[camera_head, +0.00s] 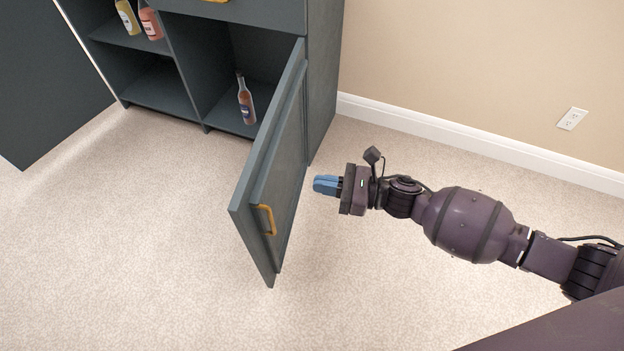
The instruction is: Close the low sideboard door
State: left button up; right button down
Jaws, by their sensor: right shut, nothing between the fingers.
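The low sideboard (323,75) is dark grey-blue and stands at the top left, against the beige wall. Its right door (275,170) stands wide open, swung out toward me, with a yellow handle (266,220) on its outer face near the free edge. My right gripper (317,185) has blue fingertips, is shut and empty, and points left toward the outer face of the door. A small gap of carpet shows between the fingertips and the door. My left gripper is not in view.
A bottle (246,102) stands inside the open compartment. Two more bottles, one yellow (128,17) and one pinkish (151,23), stand on a shelf further left. Another dark door or panel (45,85) is at the far left. The carpet (130,240) is clear.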

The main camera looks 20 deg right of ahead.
aim_at(257, 174)
jog(key=b+x, duration=0.1)
jog(key=x, duration=1)
jog(key=shift+f+b, duration=0.1)
jog(key=shift+b, duration=0.2)
jog(key=shift+w+a, duration=0.25)
jog(key=shift+a, duration=0.25)
jog(key=shift+a, duration=0.1)
